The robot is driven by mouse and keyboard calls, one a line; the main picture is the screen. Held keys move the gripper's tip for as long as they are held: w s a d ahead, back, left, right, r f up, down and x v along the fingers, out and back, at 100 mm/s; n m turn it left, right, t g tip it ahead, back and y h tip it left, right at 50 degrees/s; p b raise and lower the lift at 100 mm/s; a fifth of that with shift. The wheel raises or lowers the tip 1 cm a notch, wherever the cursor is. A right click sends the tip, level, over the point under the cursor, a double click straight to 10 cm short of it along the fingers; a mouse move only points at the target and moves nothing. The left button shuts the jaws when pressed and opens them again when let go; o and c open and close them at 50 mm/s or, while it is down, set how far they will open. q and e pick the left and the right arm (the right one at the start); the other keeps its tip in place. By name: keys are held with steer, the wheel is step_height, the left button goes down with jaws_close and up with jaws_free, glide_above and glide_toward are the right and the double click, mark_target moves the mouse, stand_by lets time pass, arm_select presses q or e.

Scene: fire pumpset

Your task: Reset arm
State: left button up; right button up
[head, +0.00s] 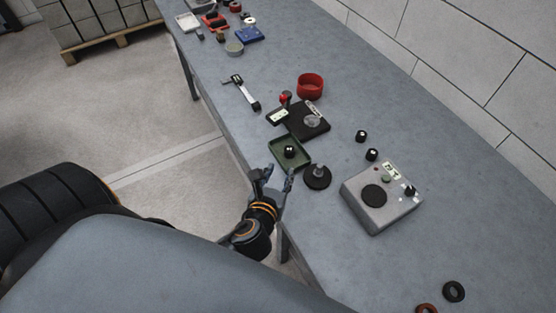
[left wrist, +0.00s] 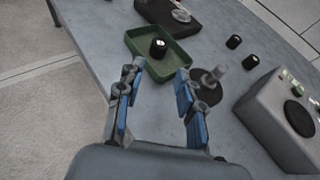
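My left gripper (head: 274,179) is at the near edge of the grey workbench, in front of a green tray (head: 303,161). Its two blue-padded fingers are apart with nothing between them; it also shows open in the left wrist view (left wrist: 158,95). The green tray (left wrist: 179,58) holds a small black cylinder with a light top (left wrist: 158,47). A dark round base with a knob (head: 317,176) stands on the bench just right of the fingers. My right gripper is in neither view.
A grey box with dials (head: 384,198) stands right of the gripper. Behind the tray are a black device (head: 318,128) and a red ring (head: 311,84). Two small black cylinders (head: 361,136) stand apart. Two rings (head: 453,291) lie at the bottom right. The bench's far right is mostly clear.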

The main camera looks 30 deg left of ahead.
arm_select(q)
steer(key=shift+s+d+r, duration=0.1)
steer(key=shift+s+r, duration=0.1)
steer(key=shift+s, duration=0.25)
